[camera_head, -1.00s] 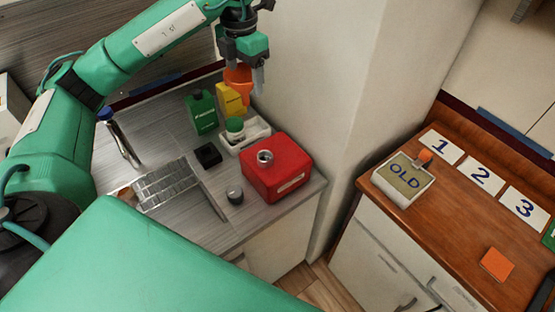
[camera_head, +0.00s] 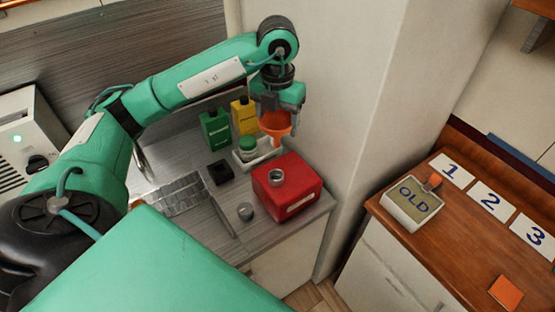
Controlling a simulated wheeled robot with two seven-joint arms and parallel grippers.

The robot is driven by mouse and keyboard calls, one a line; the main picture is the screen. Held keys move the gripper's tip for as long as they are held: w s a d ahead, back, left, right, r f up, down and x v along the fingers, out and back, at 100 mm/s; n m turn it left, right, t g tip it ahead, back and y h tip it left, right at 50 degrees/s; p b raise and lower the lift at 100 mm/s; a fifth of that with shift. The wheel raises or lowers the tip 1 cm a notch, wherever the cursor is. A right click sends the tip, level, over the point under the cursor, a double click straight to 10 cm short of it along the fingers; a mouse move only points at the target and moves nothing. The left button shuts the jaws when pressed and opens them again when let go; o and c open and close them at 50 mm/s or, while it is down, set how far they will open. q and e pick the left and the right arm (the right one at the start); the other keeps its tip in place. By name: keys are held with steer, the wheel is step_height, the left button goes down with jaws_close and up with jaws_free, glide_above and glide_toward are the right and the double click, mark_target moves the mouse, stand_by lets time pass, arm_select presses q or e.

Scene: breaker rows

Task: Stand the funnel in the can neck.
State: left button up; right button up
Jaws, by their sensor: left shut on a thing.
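The red can (camera_head: 290,190) stands on the grey counter near its right front corner. Its round metal neck (camera_head: 276,177) is open at the top. My left gripper (camera_head: 276,112) is shut on the orange funnel (camera_head: 275,126) and holds it upright above and behind the can, in front of the wall. The funnel's spout points down and is apart from the neck. The gripper's fingers partly hide the funnel's rim. My right gripper is not in view.
Behind the can are a white tray (camera_head: 240,162) with a green-lidded jar (camera_head: 247,146), a green bottle (camera_head: 215,130) and a yellow bottle (camera_head: 243,116). A black block (camera_head: 221,172) and a grey cap (camera_head: 245,211) lie left of the can. The wall corner is close on the right.

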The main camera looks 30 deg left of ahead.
arm_select(q)
step_height(320, 180, down, 13)
steer(key=p, duration=0.3)
steer(key=shift+r+p, duration=0.2)
steer(key=shift+p, duration=0.1)
steer(key=shift+f, duration=0.45)
steer(key=shift+f, duration=0.1)
steer(key=o, duration=1)
